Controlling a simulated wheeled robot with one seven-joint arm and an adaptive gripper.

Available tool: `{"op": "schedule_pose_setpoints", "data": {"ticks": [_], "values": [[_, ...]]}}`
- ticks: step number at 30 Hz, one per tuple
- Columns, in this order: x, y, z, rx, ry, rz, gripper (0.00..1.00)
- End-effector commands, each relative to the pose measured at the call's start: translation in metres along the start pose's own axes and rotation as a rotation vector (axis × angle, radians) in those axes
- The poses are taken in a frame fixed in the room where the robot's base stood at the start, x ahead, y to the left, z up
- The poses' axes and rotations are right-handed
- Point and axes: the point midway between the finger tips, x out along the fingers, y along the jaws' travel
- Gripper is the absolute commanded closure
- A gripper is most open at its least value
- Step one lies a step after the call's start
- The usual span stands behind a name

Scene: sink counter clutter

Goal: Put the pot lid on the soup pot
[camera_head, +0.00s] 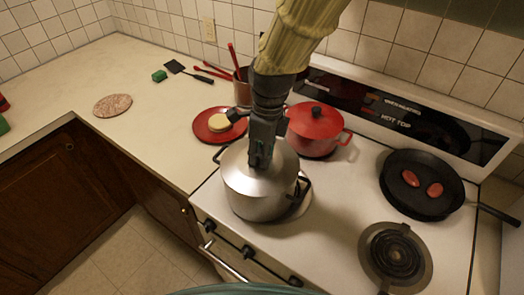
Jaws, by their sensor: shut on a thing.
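The silver soup pot (262,203) stands on the front left burner of the stove, with dark side handles. A silver, domed pot lid (237,168) covers its mouth; I cannot tell whether the rim is fully seated. My gripper (260,160) points down over the middle of the lid and is shut on it at the top. The fingers hide the lid's knob.
A red lidded pot (318,128) stands close behind, and a black pan (418,188) with two red pieces is at the right. The front right burner (396,252) is empty. A red plate (205,136) with a yellow item lies on the counter.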

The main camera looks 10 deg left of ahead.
Motion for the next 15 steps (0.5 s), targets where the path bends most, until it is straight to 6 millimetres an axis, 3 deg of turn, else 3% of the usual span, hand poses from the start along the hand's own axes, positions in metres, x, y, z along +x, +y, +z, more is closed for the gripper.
{"op": "schedule_pose_setpoints", "data": {"ticks": [2,3,6,15], "values": [[0.0025,0.0016,0.0001,-0.001,0.001,0.003,1.0],[0.0027,0.0018,0.0001,-0.001,0.001,0.004,0.66],[0.0029,0.0019,0.0,-0.001,0.001,0.004,0.48],[0.0017,0.0013,-0.0005,0.0,0.001,0.003,0.48]]}}
